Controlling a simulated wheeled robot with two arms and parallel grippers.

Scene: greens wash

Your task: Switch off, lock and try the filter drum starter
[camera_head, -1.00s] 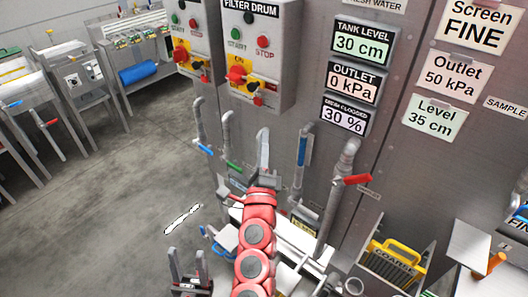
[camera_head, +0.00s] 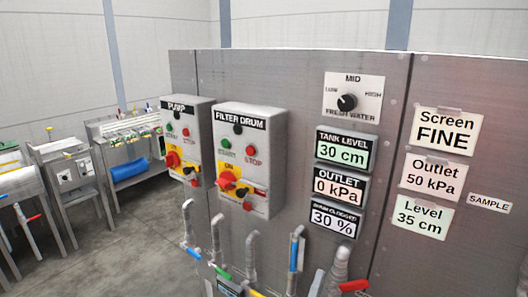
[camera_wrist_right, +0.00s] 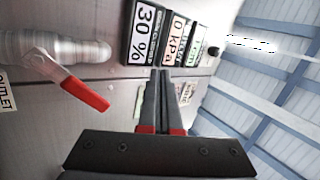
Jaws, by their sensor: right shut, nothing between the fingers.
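The filter drum starter (camera_head: 265,160) is a grey wall box in the head view. It has a green START button (camera_head: 224,143), a red STOP button (camera_head: 251,150) and a red rotary handle (camera_head: 228,181) on a yellow plate marked ON. Small red and black parts sit below and beside the handle; I cannot tell whether one is a padlock. My right gripper (camera_head: 318,283) barely shows at the bottom edge, low and right of the starter, apart from it. In the right wrist view its fingers (camera_wrist_right: 160,73) are shut and empty, pointing toward the displays. My left gripper is out of view.
The similar pump starter (camera_head: 198,135) is just left. Displays (camera_head: 340,187) and a fresh water knob (camera_head: 347,102) are right. Pipes with coloured valve handles line the bottom; a red handle (camera_wrist_right: 85,93) is close to my right gripper. Open floor (camera_head: 130,245) lies left.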

